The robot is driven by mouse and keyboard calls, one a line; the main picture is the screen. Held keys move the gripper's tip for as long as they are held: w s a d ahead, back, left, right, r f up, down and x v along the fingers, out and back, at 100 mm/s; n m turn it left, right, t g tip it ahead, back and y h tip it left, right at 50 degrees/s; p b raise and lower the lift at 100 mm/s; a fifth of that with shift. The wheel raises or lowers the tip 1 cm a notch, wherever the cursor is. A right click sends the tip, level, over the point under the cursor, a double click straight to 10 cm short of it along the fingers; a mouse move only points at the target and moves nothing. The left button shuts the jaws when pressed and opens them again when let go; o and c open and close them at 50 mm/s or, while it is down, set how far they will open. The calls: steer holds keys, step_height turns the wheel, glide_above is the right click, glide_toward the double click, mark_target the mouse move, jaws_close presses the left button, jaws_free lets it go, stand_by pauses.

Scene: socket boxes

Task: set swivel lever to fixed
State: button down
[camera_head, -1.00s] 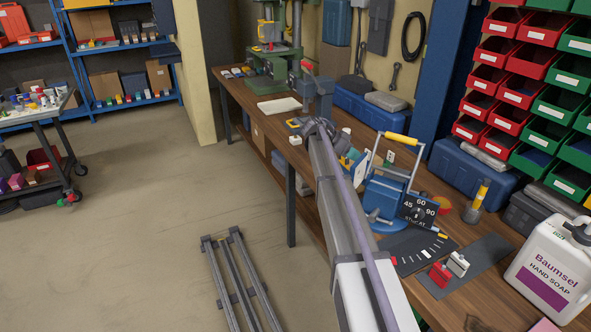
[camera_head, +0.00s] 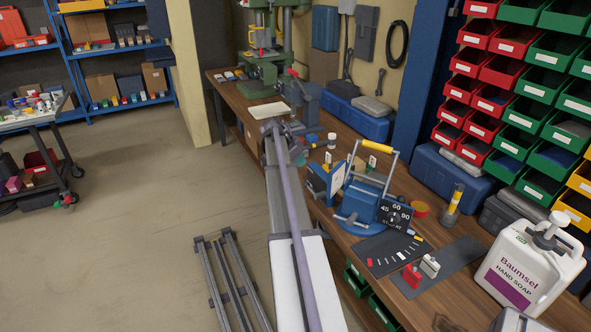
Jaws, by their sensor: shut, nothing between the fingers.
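A blue vise (camera_head: 306,98) stands at the far part of the bench, with a red-tipped lever (camera_head: 293,73) on it. Nearer, a blue device (camera_head: 360,204) has a yellow-topped handle (camera_head: 377,148) and a black dial plate (camera_head: 395,214) marked 45, 60 and 90. A small metal lever shows low at its front. No label reading fixed is legible, and I cannot tell which lever is the swivel lever. My arm reaches up the middle of the view, left of the blue device.
Red and green bins (camera_head: 520,110) rise at the right. A metal frame (camera_head: 228,280) lies on the otherwise open floor at left.

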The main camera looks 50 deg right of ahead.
steer(key=b, duration=0.8)
glide_above(308, 186)
steer(key=f, duration=0.5)
steer(key=s+f, duration=0.1)
steer(key=f, duration=0.2)
steer(key=shift+f, duration=0.3)
steer(key=shift+w+a+f+b, duration=0.1)
steer(key=shift+a+f+b, duration=0.1)
steer(key=shift+f+b, duration=0.5)
steer(key=shift+a+f+b, duration=0.2)
steer(key=shift+f+b, duration=0.1)
steer(key=shift+f, duration=0.2)
steer(key=shift+w, duration=0.1)
steer(key=f+b, duration=0.3)
steer(key=shift+w+d, duration=0.15)
steer(key=shift+w, duration=0.25)
steer(key=shift+s+r, duration=0.1)
steer(key=shift+r, duration=0.2)
steer(key=shift+r+p, duration=0.1)
steer(key=shift+p, duration=0.25)
